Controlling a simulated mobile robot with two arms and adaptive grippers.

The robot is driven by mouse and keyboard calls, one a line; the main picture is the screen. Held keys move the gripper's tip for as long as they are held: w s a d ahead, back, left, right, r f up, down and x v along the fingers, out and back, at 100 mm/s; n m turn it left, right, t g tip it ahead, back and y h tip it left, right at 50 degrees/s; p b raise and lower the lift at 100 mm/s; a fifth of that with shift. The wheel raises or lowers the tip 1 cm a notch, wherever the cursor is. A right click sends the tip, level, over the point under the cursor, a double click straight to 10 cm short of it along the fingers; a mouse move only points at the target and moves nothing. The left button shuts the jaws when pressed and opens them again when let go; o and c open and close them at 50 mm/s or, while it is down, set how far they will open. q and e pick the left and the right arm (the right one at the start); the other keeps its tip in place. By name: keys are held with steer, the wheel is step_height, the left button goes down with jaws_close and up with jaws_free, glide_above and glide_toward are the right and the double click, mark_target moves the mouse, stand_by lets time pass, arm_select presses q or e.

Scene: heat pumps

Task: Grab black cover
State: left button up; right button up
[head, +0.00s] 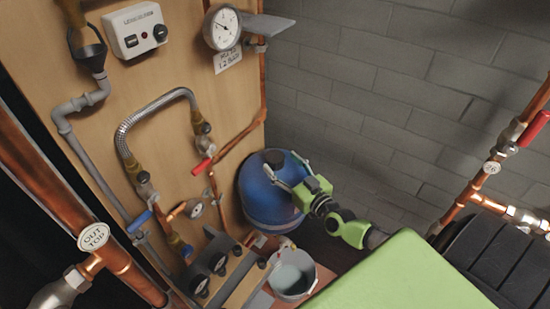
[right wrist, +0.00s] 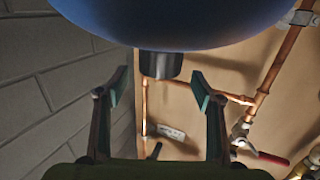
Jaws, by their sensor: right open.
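The black cover (head: 273,157) is a short dark cap on top of the blue tank (head: 265,200). In the right wrist view the cover (right wrist: 160,65) sticks out from the rounded blue tank (right wrist: 170,22). My right gripper (head: 285,167) is at the top of the tank, its fingers pointing toward the cover. In the right wrist view my right gripper (right wrist: 158,90) is open, with one finger on each side of the cover in the picture. Gaps show between the fingers and the cover, and nothing is held. My left gripper is not in view.
A wooden panel (head: 165,130) with pipes, a gauge (head: 222,28) and a red-handled valve (head: 203,165) stands left of the tank. A grey bucket (head: 292,275) stands below it. A grey block wall (head: 380,100) is behind.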

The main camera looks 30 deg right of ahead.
mark_target(272, 153)
steer(key=w, duration=0.4)
steer(key=shift+w+f, duration=0.3)
steer(key=shift+w, duration=0.1)
steer(key=c, duration=1)
steer(key=shift+r, duration=0.1)
